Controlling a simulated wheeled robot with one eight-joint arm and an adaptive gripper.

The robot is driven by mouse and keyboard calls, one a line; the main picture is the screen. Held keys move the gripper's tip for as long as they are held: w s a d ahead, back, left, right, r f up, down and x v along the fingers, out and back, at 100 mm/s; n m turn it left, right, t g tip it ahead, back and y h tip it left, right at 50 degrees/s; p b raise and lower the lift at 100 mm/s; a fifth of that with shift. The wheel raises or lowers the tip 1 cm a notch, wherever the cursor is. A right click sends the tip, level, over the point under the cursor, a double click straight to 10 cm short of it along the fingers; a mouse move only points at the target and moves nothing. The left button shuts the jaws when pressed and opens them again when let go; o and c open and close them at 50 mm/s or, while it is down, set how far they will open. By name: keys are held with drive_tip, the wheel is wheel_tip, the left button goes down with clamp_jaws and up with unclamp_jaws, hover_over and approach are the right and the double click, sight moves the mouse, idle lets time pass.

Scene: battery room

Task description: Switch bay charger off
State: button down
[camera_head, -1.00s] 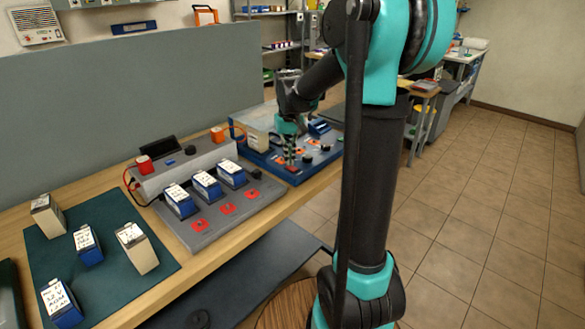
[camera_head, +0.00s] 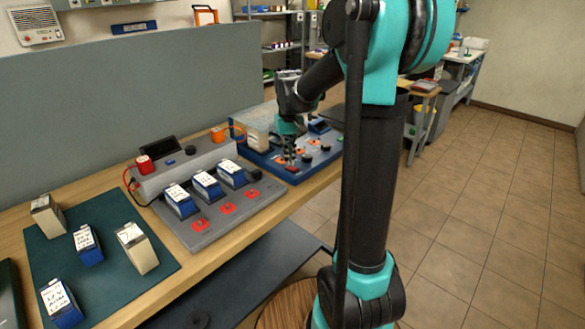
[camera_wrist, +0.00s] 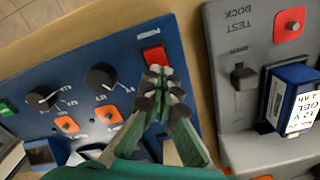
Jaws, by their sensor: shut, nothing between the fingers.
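The blue charger panel (camera_head: 318,159) stands on the bench at the far end. In the wrist view the blue panel (camera_wrist: 80,75) carries a red switch (camera_wrist: 154,54) near its edge, with a small label beside it that I cannot read. The red switch (camera_head: 291,169) also shows in the head view. My gripper (camera_wrist: 160,74) is shut and empty, its fingertips right at the red switch and covering part of it. I cannot tell whether they touch it. In the head view my gripper (camera_head: 288,159) points down over the panel.
Two black knobs (camera_wrist: 101,77), orange parts (camera_wrist: 67,124) and a green button (camera_wrist: 7,109) sit on the panel. The grey test dock (camera_head: 208,232) is close beside it, with several batteries (camera_head: 181,200). More batteries stand on a dark green mat (camera_head: 110,262).

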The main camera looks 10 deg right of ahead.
drive_tip(key=shift+r, duration=3.05)
